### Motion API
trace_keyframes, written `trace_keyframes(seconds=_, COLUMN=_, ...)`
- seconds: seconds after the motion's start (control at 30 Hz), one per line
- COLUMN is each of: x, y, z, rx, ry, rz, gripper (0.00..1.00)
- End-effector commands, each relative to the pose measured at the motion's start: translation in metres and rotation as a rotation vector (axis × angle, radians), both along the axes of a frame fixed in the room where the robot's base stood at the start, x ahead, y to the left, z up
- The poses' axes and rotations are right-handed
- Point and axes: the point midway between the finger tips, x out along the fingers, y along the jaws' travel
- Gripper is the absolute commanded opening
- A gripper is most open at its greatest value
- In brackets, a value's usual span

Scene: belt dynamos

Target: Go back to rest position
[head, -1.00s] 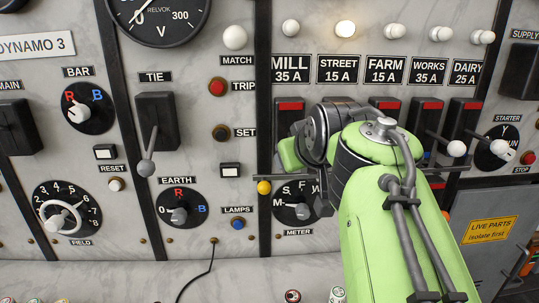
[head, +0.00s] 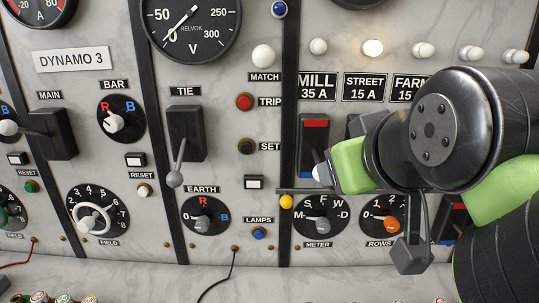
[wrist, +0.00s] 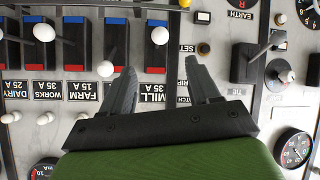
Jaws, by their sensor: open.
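In the wrist view, which shows the panel upside down, my gripper (wrist: 162,65) is open, with its two dark fingers spread apart and nothing between them. The fingers reach across the MILL label (wrist: 152,92), near the MILL switch with its white knob (wrist: 160,35). I cannot tell how far they stand off the panel. In the head view, my dark wrist joint and green parts cover the right side of the panel; the fingers are not clearly visible there. The MILL switch (head: 314,132) shows at the left edge of my arm.
The marble panel carries the TIE lever (head: 178,160), the METER dial (head: 319,216), the ROWS dial (head: 383,217) and a yellow knob (head: 286,202). The STREET lamp (head: 373,48) is lit. A thin cable (head: 221,274) hangs below.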

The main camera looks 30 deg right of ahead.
Motion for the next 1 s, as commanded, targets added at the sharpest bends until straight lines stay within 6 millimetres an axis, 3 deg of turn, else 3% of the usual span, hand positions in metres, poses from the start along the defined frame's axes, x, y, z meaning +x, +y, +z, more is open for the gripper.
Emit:
trace_keyframes(seconds=0.37, x=0.0, y=0.0, z=-0.001, rx=0.0, ry=0.0, rz=0.0, gripper=0.61)
trace_keyframes(seconds=0.47, x=0.007, y=0.009, z=-0.015, rx=0.028, ry=0.018, rz=0.032, gripper=0.61)
trace_keyframes(seconds=0.57, x=0.022, y=0.042, z=-0.064, rx=0.119, ry=0.089, rz=0.125, gripper=0.61)
trace_keyframes(seconds=0.63, x=0.026, y=0.075, z=-0.113, rx=0.189, ry=0.168, rz=0.202, gripper=0.61)
trace_keyframes(seconds=0.7, x=0.02, y=0.105, z=-0.161, rx=0.238, ry=0.255, rz=0.263, gripper=0.61)
trace_keyframes(seconds=0.8, x=0.002, y=0.134, z=-0.216, rx=0.273, ry=0.363, rz=0.319, gripper=0.61)
trace_keyframes(seconds=0.9, x=-0.013, y=0.147, z=-0.249, rx=0.282, ry=0.429, rz=0.344, gripper=0.61)
trace_keyframes(seconds=1.0, x=-0.019, y=0.15, z=-0.259, rx=0.285, ry=0.451, rz=0.348, gripper=0.61)
